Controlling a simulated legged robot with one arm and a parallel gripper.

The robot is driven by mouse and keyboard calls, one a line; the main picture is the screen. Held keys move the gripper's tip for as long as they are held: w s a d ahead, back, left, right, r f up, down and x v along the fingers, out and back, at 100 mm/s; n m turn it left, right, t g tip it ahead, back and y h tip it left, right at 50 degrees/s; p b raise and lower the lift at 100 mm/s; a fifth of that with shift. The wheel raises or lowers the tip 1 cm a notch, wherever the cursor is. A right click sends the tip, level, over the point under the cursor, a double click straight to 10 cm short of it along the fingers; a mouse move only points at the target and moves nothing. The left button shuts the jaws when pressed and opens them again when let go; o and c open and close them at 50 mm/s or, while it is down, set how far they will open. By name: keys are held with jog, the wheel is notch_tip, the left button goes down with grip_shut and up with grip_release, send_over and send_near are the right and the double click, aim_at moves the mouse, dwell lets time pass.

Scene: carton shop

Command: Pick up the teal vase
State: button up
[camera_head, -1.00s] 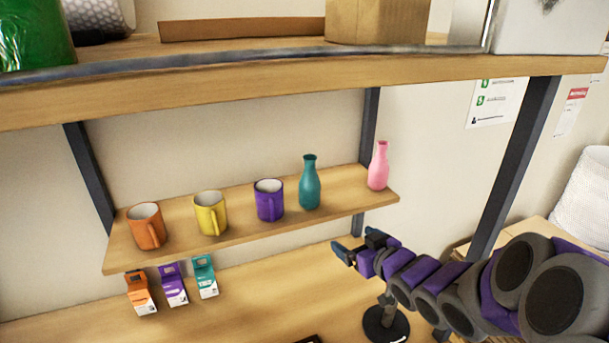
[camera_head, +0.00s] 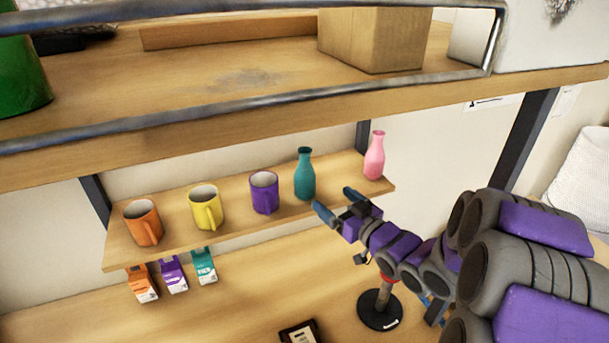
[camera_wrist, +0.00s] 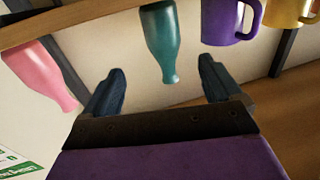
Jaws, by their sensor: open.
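The teal vase (camera_head: 305,176) stands upright on the narrow wooden shelf (camera_head: 240,219), between the purple mug (camera_head: 264,192) and the pink vase (camera_head: 374,157). My gripper (camera_head: 338,203) is open and empty, just in front of the shelf edge, to the lower right of the teal vase. In the wrist view the picture is upside down. There the teal vase (camera_wrist: 160,40) lies ahead, between the two spread fingers of my gripper (camera_wrist: 162,85) in the picture. The fingers do not appear to touch it.
A yellow mug (camera_head: 206,207) and an orange mug (camera_head: 143,222) stand farther left on the shelf. Several small cartons (camera_head: 173,275) are below its front edge. A thick upper shelf (camera_head: 300,115) is above. A round black stand base (camera_head: 380,310) is on the lower table.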

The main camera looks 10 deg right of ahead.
aim_at(301, 175)
jog(key=b+x, duration=0.1)
jog(key=x, duration=1.3)
jog(key=shift+w+a+f, duration=0.1)
jog(key=shift+w+a, duration=0.05)
jog(key=shift+a, duration=0.15)
jog(key=c, duration=1.2)
